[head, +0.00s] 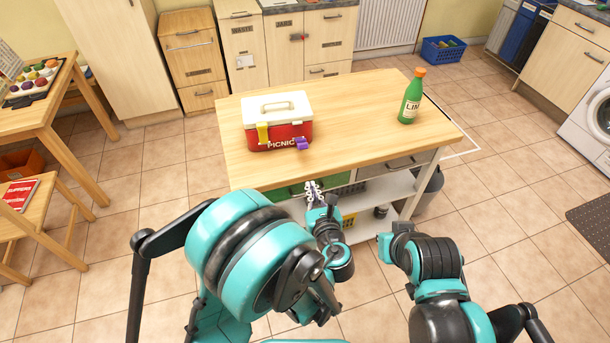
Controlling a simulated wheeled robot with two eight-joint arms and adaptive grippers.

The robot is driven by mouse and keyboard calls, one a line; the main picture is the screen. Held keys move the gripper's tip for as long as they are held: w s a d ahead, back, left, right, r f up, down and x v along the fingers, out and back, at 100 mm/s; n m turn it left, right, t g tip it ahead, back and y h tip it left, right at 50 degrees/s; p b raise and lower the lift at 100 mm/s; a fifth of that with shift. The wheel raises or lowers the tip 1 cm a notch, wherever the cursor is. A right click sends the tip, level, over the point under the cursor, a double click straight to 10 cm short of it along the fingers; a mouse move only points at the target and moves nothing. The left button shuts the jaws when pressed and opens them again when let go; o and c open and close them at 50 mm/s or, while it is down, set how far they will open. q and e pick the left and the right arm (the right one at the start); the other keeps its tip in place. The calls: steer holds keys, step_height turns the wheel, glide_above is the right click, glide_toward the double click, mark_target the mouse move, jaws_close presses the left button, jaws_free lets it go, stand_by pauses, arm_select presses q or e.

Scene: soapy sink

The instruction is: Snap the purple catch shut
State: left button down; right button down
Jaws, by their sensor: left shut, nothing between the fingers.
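A picnic box (279,120) with a red body and a white lid stands on the left part of the wooden island top. Its lid is down and its handle lies on top. The purple catch (302,144) sticks out from the lower front of the box, right of centre, and is not flat against it. A yellow catch (262,132) lies upright against the front at the left. My left gripper (313,187) is shut and empty, in front of the island edge, below the purple catch and apart from it. My right arm is in view at the lower right, but its fingers are not.
The island top (355,125) is clear between the box and a green bottle (411,97) with an orange cap at the right. The island's front edge lies between my left gripper and the box. Shelves and a grey bin (430,190) are below.

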mark_target(300, 142)
arm_select(q)
steer(key=b+x, duration=0.2)
steer(key=x, duration=0.7)
steer(key=shift+s+a+f, duration=0.1)
steer(key=w+r, duration=0.1)
steer(key=r, duration=0.1)
steer(key=shift+w+a+r, duration=0.15)
steer(key=shift+w+r, duration=0.55)
steer(key=shift+r, duration=0.15)
